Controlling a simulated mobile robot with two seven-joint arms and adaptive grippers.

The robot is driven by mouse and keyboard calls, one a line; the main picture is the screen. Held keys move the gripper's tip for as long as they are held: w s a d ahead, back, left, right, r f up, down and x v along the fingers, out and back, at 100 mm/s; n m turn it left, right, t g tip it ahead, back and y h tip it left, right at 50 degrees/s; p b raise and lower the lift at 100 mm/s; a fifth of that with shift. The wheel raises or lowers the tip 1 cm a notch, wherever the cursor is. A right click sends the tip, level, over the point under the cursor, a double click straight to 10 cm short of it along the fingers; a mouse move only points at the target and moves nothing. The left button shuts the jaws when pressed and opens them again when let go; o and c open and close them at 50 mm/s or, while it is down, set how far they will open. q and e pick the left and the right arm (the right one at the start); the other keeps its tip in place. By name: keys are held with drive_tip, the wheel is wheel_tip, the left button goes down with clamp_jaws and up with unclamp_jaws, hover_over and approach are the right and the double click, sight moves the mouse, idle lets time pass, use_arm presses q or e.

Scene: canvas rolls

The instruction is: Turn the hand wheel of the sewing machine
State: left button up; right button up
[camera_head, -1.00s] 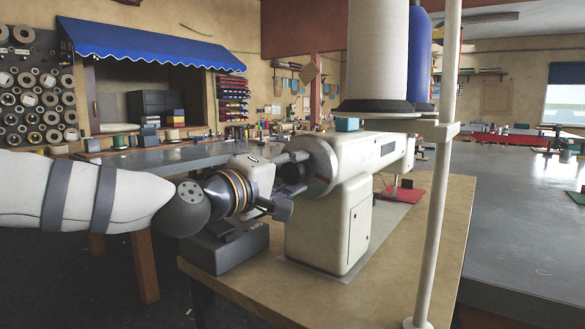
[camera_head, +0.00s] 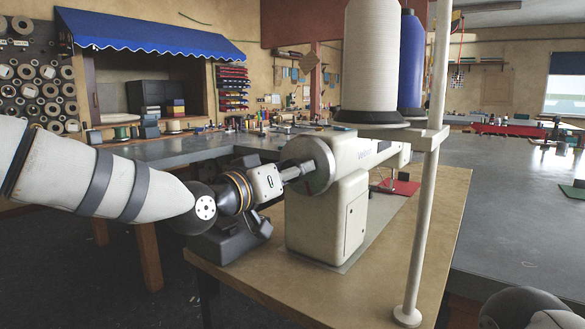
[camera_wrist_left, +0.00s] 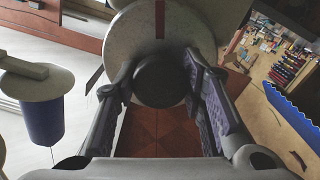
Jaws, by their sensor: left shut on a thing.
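The cream sewing machine (camera_head: 330,215) stands on a wooden table. Its hand wheel (camera_head: 319,164) is a pale disc at the machine's left end. In the left wrist view the hand wheel (camera_wrist_left: 205,35) has a red mark near the top and a dark round hub (camera_wrist_left: 160,82). My left gripper (camera_head: 300,172) reaches the wheel from the left. In the wrist view the fingers of my left gripper (camera_wrist_left: 160,72) lie on either side of the hub and are shut on it. My right gripper is not in view.
A dark box-shaped unit (camera_head: 228,240) sits on the table just below my left gripper. The table's front right is clear.

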use_arm(q)
drive_tip(key=shift+m+p, duration=0.35)
drive_tip(key=shift+m, duration=1.25)
drive_tip(key=o, duration=1.2)
drive_tip(key=v, duration=1.2)
